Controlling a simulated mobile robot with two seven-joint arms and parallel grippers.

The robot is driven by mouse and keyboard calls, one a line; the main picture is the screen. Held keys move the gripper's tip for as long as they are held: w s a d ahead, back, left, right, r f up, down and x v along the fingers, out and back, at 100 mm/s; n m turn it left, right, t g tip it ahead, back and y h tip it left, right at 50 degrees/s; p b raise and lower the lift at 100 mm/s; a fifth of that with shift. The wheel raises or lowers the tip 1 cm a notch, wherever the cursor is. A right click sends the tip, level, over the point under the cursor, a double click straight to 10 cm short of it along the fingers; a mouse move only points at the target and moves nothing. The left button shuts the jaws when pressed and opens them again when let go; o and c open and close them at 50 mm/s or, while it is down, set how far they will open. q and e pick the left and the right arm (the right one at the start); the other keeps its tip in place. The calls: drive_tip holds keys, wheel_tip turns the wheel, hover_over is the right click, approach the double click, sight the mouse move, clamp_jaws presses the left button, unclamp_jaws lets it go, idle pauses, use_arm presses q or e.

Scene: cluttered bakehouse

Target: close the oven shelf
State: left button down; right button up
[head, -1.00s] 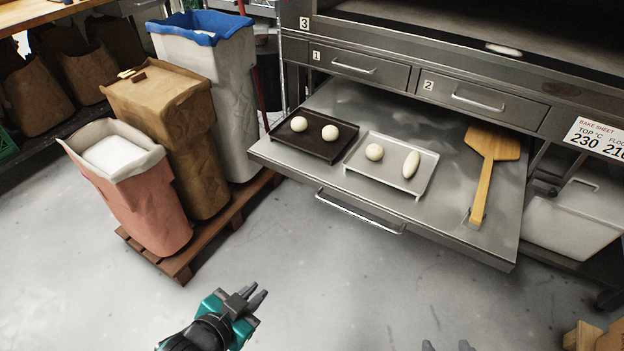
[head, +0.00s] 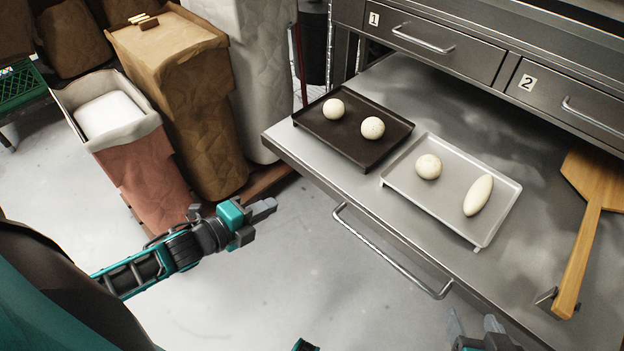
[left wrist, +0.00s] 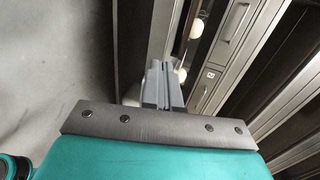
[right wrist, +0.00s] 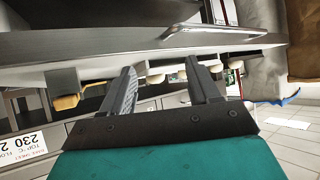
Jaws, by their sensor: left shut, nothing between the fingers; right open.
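The oven shelf (head: 530,240) is a wide steel slab, pulled out below the drawers. Its bar handle (head: 388,258) runs along the front edge and also shows in the right wrist view (right wrist: 215,33). My left gripper (head: 270,208) is shut and empty, left of the handle and apart from it; it also shows in the left wrist view (left wrist: 160,70). My right gripper (head: 480,335) is partly in view at the bottom edge, near the shelf front. In the right wrist view (right wrist: 161,70) its fingers are apart with nothing held.
On the shelf are a dark tray (head: 349,144) and a light tray (head: 450,205), each with two dough pieces, and a wooden peel (head: 580,245). Drawers 1 (head: 410,45) and 2 (head: 565,95) are above. Paper sacks (head: 190,110) stand at left. Floor in front is clear.

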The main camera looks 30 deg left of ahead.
use_arm(q)
drive_tip(key=b, duration=0.3)
approach(318, 178)
wheel_tip(318, 178, down, 2)
drive_tip(key=x, duration=0.3)
drive_tip(key=r+x, duration=0.1)
drive_tip(key=x, duration=0.1)
drive_tip(key=shift+w+d+b, duration=0.15)
drive_tip(key=shift+w+b, duration=0.25)
drive_tip(key=shift+w, duration=0.15)
drive_tip(key=shift+w+r, duration=0.1)
drive_tip(key=shift+w, duration=0.05)
use_arm(e)
drive_tip(key=shift+w+a+f, duration=0.1)
drive_tip(key=shift+a+f, duration=0.15)
drive_tip(key=shift+f, duration=0.4)
drive_tip(key=shift+a+f, duration=0.25)
drive_tip(key=shift+f, duration=0.35)
drive_tip(key=shift+w+d, duration=0.1)
